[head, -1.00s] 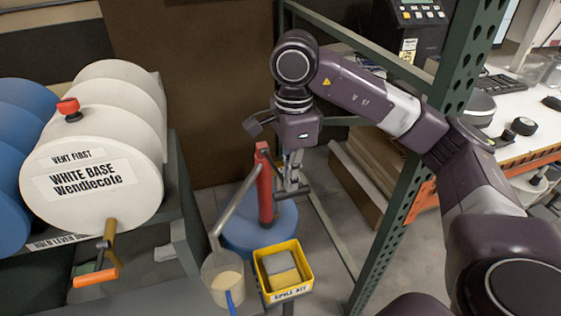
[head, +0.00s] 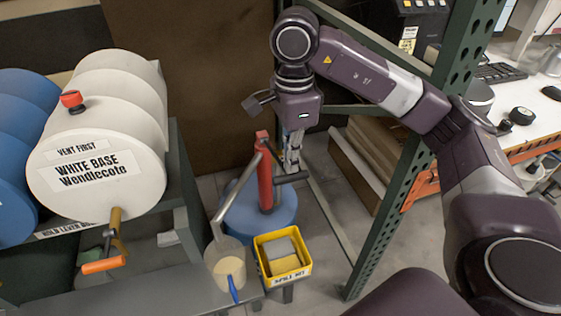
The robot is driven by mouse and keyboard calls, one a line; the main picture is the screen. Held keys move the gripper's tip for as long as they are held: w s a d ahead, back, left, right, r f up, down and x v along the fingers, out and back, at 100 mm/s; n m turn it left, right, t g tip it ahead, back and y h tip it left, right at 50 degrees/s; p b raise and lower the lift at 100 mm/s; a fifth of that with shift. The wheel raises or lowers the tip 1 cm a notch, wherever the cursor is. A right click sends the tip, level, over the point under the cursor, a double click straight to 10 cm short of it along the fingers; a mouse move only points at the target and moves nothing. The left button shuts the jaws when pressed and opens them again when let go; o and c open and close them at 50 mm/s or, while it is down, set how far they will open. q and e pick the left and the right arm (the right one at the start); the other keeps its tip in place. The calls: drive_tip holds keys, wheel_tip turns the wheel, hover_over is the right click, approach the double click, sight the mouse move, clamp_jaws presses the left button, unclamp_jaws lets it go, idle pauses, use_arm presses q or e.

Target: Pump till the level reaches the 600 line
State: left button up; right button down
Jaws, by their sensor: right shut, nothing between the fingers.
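A red hand pump (head: 264,180) stands upright on a blue drum (head: 245,218). Its dark handle bar (head: 294,177) sticks out to the right, and a grey spout pipe (head: 237,190) slopes down left to a clear jug (head: 224,252). The jug has a cream liquid in its lower part; its graduation marks and the 600 line are too small to read. My right gripper (head: 292,164) points down, shut and empty, with its fingertips at or just above the handle bar; I cannot tell whether they touch. My left gripper is not in view.
A yellow spill kit bin (head: 309,268) stands right of the jug. A white drum labelled White Base Wendlecote (head: 125,136) lies on a stand at left, with an orange-handled tap (head: 103,266). A green rack post (head: 388,220) rises on the right.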

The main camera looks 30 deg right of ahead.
sight(291, 174)
drive_tip(key=shift+f+b, duration=2.5)
drive_tip(key=shift+f, duration=1)
drive_tip(key=shift+f+b, duration=0.6)
drive_tip(key=shift+b, duration=0.15)
drive_tip(key=shift+f+b, duration=2.65)
drive_tip(key=shift+f, duration=0.6)
wheel_tip(291, 174, up, 15)
drive_tip(key=p, duration=1.2)
drive_tip(key=shift+r, duration=0.15)
drive_tip(key=shift+f, duration=0.25)
